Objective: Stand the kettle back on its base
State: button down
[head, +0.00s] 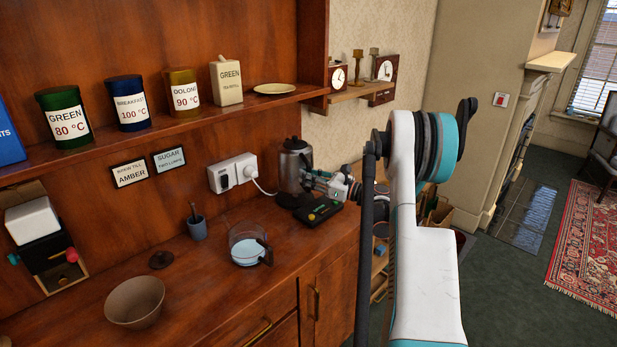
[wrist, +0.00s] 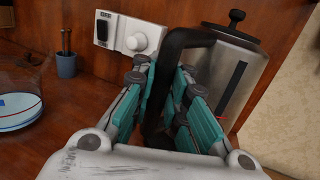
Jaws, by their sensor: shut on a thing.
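The steel kettle (head: 294,165) with a dark lid is upright at the back of the wooden counter. It also shows at the right of the wrist view (wrist: 228,75), slightly tilted in that picture. My gripper (head: 311,178) is at the kettle's right side. In the wrist view my gripper (wrist: 162,82) has its teal fingers on both sides of the black handle (wrist: 167,95), shut on it. A dark base (head: 286,201) is under the kettle, by the socket's white cord. I cannot tell whether the kettle touches it; the wrist view hides its underside.
A black device with a small display (head: 318,212) lies just in front of the base. A glass jug (head: 247,242), a grey cup (head: 197,228) and a bowl (head: 135,302) stand left on the counter. The white socket (head: 232,172) is on the back wall, below the shelf (head: 225,111).

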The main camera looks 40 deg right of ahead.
aim_at(306, 190)
jog(key=shift+f+b, duration=1.2)
jog(key=shift+f, duration=1.2)
jog(key=shift+w+f, duration=0.15)
jog(key=shift+w, duration=0.05)
jog(key=shift+a, duration=0.1)
jog(key=c, duration=1.6)
grip_release()
jog(key=p+v, duration=0.2)
jog(key=v, duration=1)
